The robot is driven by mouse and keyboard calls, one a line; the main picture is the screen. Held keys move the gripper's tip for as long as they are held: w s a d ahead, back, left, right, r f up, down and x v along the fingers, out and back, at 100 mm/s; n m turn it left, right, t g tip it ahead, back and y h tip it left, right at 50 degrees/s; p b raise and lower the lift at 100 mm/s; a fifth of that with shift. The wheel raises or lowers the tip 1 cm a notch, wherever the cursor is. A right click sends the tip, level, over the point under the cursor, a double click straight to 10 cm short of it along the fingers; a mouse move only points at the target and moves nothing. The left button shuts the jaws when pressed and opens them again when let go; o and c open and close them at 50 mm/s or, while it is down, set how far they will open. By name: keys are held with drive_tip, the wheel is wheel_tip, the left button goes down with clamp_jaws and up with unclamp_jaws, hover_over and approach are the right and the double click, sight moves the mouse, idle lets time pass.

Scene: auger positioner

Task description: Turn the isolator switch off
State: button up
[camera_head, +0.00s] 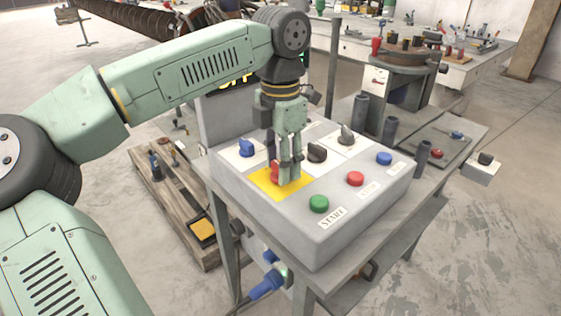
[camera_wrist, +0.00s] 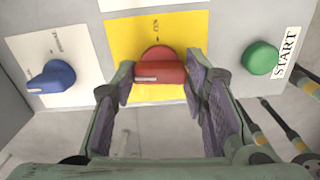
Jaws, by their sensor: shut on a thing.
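The isolator switch is a red rotary knob (camera_wrist: 160,72) on a yellow plate (camera_wrist: 120,30) of the grey control box (camera_head: 330,220). In the wrist view its handle lies crosswise, with its white mark toward the left, and "ON" is printed above it on the plate. My gripper (camera_wrist: 160,75) has its two fingers at the left and right ends of the handle, closed on it. In the head view my gripper (camera_head: 284,178) comes down from above onto the yellow plate (camera_head: 262,184), hiding part of the red knob (camera_head: 274,172).
A blue knob (camera_wrist: 52,82) is left of the yellow plate and a green START button (camera_wrist: 260,57) right of it. A wooden pallet (camera_head: 150,190) lies on the floor left.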

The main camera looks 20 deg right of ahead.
drive_tip(key=shift+n, duration=0.7)
drive_tip(key=o, duration=1.2)
drive_tip(key=shift+c, duration=0.2)
wheel_tip(320, 180, up, 12)
